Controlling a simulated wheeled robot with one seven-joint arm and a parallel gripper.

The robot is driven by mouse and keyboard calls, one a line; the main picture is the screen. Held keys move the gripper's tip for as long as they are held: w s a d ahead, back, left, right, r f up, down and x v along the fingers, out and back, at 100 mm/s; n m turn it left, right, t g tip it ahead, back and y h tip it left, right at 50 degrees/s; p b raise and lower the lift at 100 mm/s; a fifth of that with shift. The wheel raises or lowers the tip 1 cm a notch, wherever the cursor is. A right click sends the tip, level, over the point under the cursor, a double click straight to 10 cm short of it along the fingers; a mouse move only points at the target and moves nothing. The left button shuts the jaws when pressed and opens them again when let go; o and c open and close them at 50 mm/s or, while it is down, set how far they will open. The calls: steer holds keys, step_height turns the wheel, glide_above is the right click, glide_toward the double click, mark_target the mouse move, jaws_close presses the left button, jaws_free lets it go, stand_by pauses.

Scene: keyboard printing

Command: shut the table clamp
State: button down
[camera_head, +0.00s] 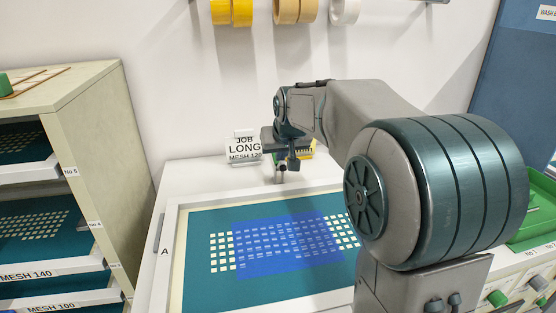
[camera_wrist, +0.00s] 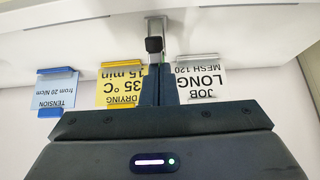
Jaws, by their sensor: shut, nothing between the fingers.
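The table clamp is a small metal piece with a black tip (camera_wrist: 154,44) at the back edge of the white screen table; in the wrist view, which is upside down, it shows just beyond my fingertips. In the head view its metal post (camera_head: 278,175) is small and partly hidden by my gripper (camera_head: 292,164). My gripper points down over the back of the table. In the wrist view my gripper (camera_wrist: 159,68) has its fingers together with nothing between them, close to the black tip. I cannot tell whether they touch.
A screen frame (camera_head: 178,250) with teal mesh and a blue patch lies on the table. Behind the clamp stand a JOB LONG card (camera_head: 243,149), a yellow drying card (camera_wrist: 121,88) and a blue tension card (camera_wrist: 57,92). A screen rack (camera_head: 100,130) stands left, a green tray (camera_head: 535,215) right.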

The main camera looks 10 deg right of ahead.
mark_target(282, 167)
steer(key=s+f+t+b, duration=0.1)
steer(key=b, duration=0.4)
steer(key=s+f+t+b, duration=0.1)
steer(key=t+b, duration=0.1)
steer(key=b, duration=0.3)
steer(key=shift+f, duration=0.35)
steer(key=t+b, duration=0.1)
steer(key=b, duration=0.2)
steer(key=s+f+t+b, duration=0.1)
steer(key=b, duration=0.1)
steer(key=t+b, duration=0.2)
steer(key=b, duration=0.1)
steer(key=shift+s+f+b, duration=0.25)
steer(key=shift+f+b, duration=0.05)
steer(key=shift+f, duration=0.05)
steer(key=shift+f+b, duration=0.1)
steer(key=shift+b, duration=0.45)
steer(key=shift+s+f+b, duration=0.15)
steer(key=shift+f+b, duration=0.05)
steer(key=shift+b, duration=0.25)
